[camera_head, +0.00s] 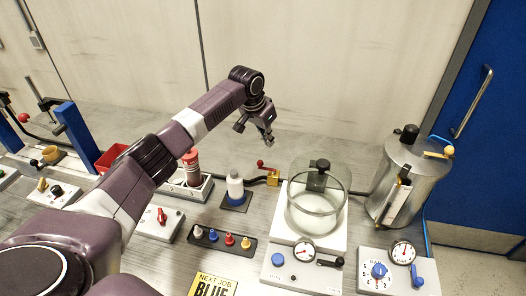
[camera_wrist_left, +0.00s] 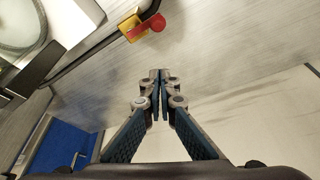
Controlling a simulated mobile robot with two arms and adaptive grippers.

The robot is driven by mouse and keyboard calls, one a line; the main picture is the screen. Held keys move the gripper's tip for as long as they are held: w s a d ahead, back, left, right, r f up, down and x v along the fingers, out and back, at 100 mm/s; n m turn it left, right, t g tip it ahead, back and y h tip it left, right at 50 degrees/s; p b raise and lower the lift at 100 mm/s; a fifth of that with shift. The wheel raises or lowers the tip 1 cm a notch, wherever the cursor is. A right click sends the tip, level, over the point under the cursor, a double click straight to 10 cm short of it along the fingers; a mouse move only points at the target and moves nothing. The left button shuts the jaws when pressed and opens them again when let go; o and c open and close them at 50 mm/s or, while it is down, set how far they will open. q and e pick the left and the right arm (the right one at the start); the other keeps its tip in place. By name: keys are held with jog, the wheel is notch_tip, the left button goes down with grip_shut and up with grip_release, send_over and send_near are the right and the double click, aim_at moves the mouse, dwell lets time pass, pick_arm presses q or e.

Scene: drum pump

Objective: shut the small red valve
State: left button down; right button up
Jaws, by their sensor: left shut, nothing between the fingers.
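The small red valve (camera_head: 260,163) has a red knob on a short lever and a brass-yellow body (camera_head: 273,178) on the thin dark pipe left of the glass vessel. In the left wrist view the red knob (camera_wrist_left: 157,22) and yellow body (camera_wrist_left: 131,27) lie at the top, beyond the fingertips and apart from them. My left gripper (camera_head: 268,141) is above and behind the valve in the head view, not touching it. Its fingers are closed together and empty, as the left wrist view also shows (camera_wrist_left: 160,78). My right gripper is in neither view.
A glass vessel (camera_head: 333,205) stands right of the valve, with a steel drum (camera_head: 415,172) beyond it. A white-topped bottle (camera_head: 235,187) stands left. A row of coloured pegs (camera_head: 222,239) lies in front. The wall (camera_head: 330,70) rises behind the bench.

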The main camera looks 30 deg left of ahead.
pick_arm(q)
jog(key=s+f+p, duration=0.1)
jog(key=f+p, duration=0.1)
jog(key=f, duration=0.1)
jog(key=s+f+p, duration=0.1)
jog(key=shift+s+a+f, duration=0.25)
jog(key=shift+s, duration=0.05)
jog(key=shift+w+f, duration=0.1)
jog(key=shift+w, duration=0.05)
dwell(0.3)
